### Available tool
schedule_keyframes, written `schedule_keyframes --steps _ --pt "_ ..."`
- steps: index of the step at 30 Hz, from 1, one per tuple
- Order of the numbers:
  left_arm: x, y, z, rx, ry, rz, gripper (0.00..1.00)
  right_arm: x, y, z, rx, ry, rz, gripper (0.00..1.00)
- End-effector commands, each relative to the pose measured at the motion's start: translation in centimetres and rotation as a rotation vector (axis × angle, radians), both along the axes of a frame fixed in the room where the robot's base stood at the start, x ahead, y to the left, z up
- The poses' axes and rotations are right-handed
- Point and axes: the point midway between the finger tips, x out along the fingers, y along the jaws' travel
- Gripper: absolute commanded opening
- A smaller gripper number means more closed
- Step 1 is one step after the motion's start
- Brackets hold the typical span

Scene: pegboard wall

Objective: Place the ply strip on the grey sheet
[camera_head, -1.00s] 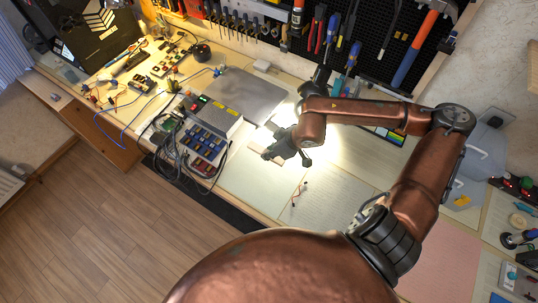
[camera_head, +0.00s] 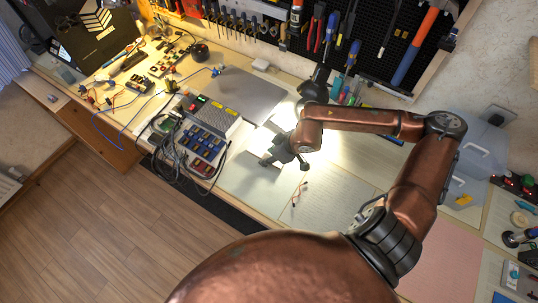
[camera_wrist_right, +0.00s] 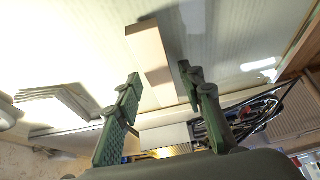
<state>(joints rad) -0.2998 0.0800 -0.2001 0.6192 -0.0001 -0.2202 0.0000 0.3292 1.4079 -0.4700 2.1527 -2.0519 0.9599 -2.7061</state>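The ply strip (camera_wrist_right: 151,55) is a pale wooden piece in the right wrist view, lying between the two fingers of my right gripper (camera_wrist_right: 160,75). The fingers stand apart, with a narrow gap showing on each side of the strip. In the head view my right gripper (camera_head: 284,161) points down over the lit, pale worktop and largely hides the strip. The grey sheet (camera_head: 240,92) is a flat, bare metal-like plate farther back and to the left of the gripper. My left gripper is not in view.
A box with blue modules (camera_head: 203,143) and dark cables stands left of my right gripper. Small electronics (camera_head: 165,65) lie farther left. A black pegboard (camera_head: 375,35) with hanging tools rises behind. A small thin item (camera_head: 299,193) lies on the clear bench in front.

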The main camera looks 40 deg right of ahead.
Motion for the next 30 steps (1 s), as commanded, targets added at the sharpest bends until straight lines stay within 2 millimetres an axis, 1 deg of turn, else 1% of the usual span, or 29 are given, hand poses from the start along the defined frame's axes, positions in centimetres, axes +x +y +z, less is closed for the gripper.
schedule_keyframes --steps 8,11,13,17,24,27,30 --pt "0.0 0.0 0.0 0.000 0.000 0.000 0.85 0.0 0.0 0.0 0.000 0.000 0.000 0.39" --pt "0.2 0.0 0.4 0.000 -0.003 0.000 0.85 0.0 0.0 0.4 0.000 -0.001 0.000 0.39" --pt "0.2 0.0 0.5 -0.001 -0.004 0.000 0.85 -0.3 -0.3 1.1 -0.003 -0.002 0.000 0.39" --pt "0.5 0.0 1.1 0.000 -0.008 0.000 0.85 -1.4 -0.8 3.2 -0.005 -0.002 0.000 0.39" --pt "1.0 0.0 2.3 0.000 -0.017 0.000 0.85 -3.7 -1.7 7.5 -0.006 0.000 0.000 0.39" --pt "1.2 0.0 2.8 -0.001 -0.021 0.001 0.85 -4.4 -2.0 8.9 -0.005 -0.001 -0.001 0.39" --pt "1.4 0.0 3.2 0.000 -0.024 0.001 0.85 -5.0 -2.2 9.8 -0.004 0.001 -0.001 0.39"
